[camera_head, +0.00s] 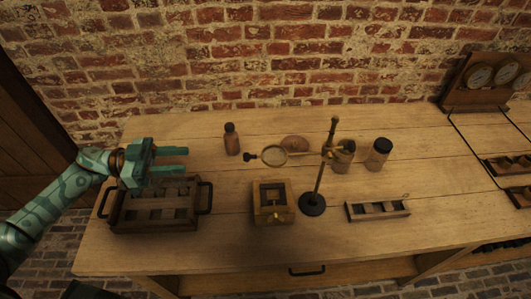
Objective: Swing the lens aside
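The lens (273,156) is a round glass in a brass ring with a dark handle knob at its left. It is held out to the left on an arm from an upright brass stand (319,185) with a round black base. The lens hangs behind and above a small wooden box (273,203) with a dark opening. My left gripper (187,160) is open and empty, its two fingers pointing right, above the wooden crate and well left of the lens. My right gripper is not in view.
A wooden crate with dark handles (155,218) stands at the left. A brown bottle (232,140), two jars (379,154) (343,157) and a small brown lump (295,142) stand behind. A slotted tray (378,210) lies right of the stand. A gauge panel (487,80) stands at the back right.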

